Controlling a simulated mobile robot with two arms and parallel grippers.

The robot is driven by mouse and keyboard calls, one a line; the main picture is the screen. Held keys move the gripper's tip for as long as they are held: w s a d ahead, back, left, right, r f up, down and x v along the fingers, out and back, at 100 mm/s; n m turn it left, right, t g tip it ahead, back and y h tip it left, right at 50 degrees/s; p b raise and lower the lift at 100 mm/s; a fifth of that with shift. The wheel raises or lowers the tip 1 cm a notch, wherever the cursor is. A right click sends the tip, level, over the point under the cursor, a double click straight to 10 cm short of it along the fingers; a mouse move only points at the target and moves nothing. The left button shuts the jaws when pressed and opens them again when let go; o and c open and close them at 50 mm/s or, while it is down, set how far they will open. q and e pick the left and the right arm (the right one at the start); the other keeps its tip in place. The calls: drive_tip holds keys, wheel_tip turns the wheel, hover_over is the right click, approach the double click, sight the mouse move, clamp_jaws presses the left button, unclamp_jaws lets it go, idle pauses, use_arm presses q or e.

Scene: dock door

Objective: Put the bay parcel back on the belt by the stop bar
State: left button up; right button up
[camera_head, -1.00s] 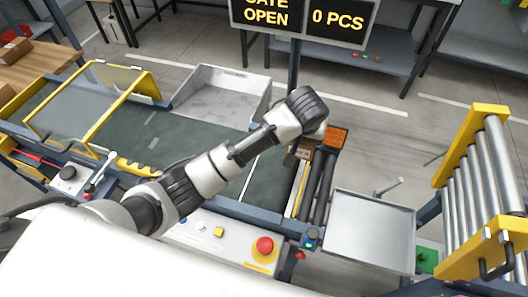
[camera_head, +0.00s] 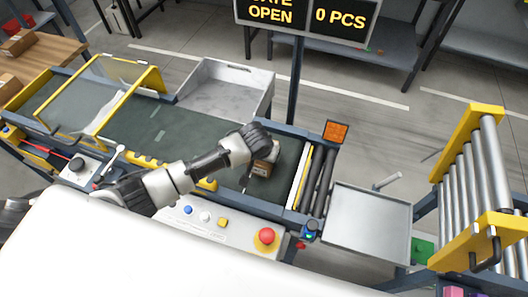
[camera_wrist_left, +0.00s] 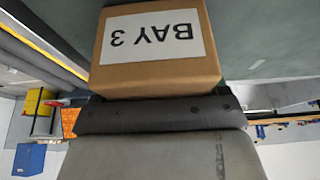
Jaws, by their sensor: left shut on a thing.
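The bay parcel (camera_head: 262,168) is a small brown box over the dark green belt (camera_head: 135,130), at the belt's right part. In the left wrist view the parcel (camera_wrist_left: 155,50) shows a white label reading "BAY 3", upside down. My left gripper (camera_head: 258,150) is shut on it; in the left wrist view the dark gripper (camera_wrist_left: 155,112) is right against the box. I cannot tell whether the parcel touches the belt. The yellow and white stop bar (camera_head: 301,178) lies to the right of the parcel, apart from it. My right gripper is out of view.
Dark rollers (camera_head: 320,182) and a metal tray (camera_head: 368,222) lie right of the stop bar. A grey bin (camera_head: 222,92) stands behind the belt. A control panel with a red button (camera_head: 266,236) is in front. A sign (camera_head: 305,18) reads "0 PCS".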

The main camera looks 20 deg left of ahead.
use_arm(q)
drive_tip(key=shift+f, duration=0.15)
drive_tip(key=o, duration=1.1)
drive_tip(key=shift+c, duration=0.2)
drive_tip(key=v, duration=1.2)
drive_tip(key=shift+s, duration=0.1)
